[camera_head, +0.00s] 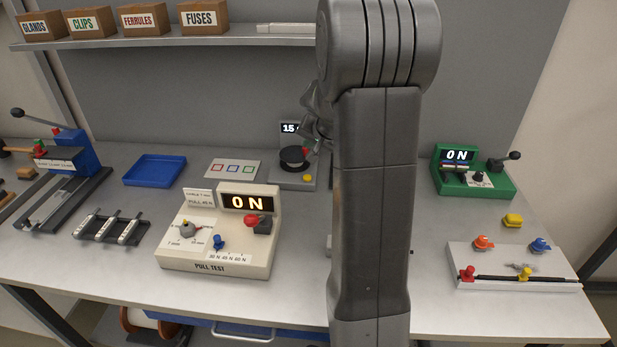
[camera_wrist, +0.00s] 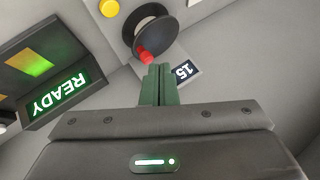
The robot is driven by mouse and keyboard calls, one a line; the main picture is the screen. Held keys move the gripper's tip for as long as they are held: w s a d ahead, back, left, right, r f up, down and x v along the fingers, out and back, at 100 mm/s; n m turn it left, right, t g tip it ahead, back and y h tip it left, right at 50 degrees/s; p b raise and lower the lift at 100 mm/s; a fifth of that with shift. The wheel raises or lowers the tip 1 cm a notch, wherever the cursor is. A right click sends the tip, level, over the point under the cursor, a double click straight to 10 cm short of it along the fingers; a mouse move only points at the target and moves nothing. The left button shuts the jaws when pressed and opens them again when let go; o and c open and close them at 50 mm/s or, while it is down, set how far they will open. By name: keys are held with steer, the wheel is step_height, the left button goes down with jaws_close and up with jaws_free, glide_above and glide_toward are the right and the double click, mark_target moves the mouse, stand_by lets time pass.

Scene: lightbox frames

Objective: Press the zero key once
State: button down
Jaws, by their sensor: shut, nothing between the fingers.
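A grey unit (camera_head: 283,180) at the back middle of the bench carries a round black part (camera_head: 293,157), a red knob (camera_head: 306,152), a yellow button (camera_head: 307,178) and a display (camera_head: 290,128) reading 15. No key marked zero is legible; I cannot tell whether the yellow button is the zero key. The wrist view shows the yellow button (camera_wrist: 109,8), the red knob (camera_wrist: 146,54) and the display (camera_wrist: 185,70). My gripper (camera_wrist: 158,70) is shut and empty, its tips by the red knob; contact cannot be told. My arm hides part of the unit in the head view.
A cream pull tester (camera_head: 215,262) stands front left of the unit, a card with coloured squares (camera_head: 232,168) beside it. A green unit (camera_head: 475,180) and a white fixture (camera_head: 510,262) are at right. A READY display (camera_wrist: 60,92) shows in the wrist view.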

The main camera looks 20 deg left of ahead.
steer(key=b, duration=0.6)
glide_above(309, 179)
step_height(309, 179, down, 8)
steer(key=shift+r, duration=0.2)
steer(key=shift+f+b, duration=0.55)
steer(key=shift+f, duration=0.05)
stand_by(1.1)
steer(key=shift+f+b, duration=0.4)
steer(key=shift+b, duration=0.15)
steer(key=shift+f+b, duration=0.55)
steer(key=shift+b, duration=0.05)
stand_by(0.5)
steer(key=shift+r, duration=0.1)
steer(key=shift+r+p, duration=0.7)
steer(key=shift+r, duration=0.2)
steer(key=shift+r+p, duration=1.75)
steer(key=shift+r, duration=0.7)
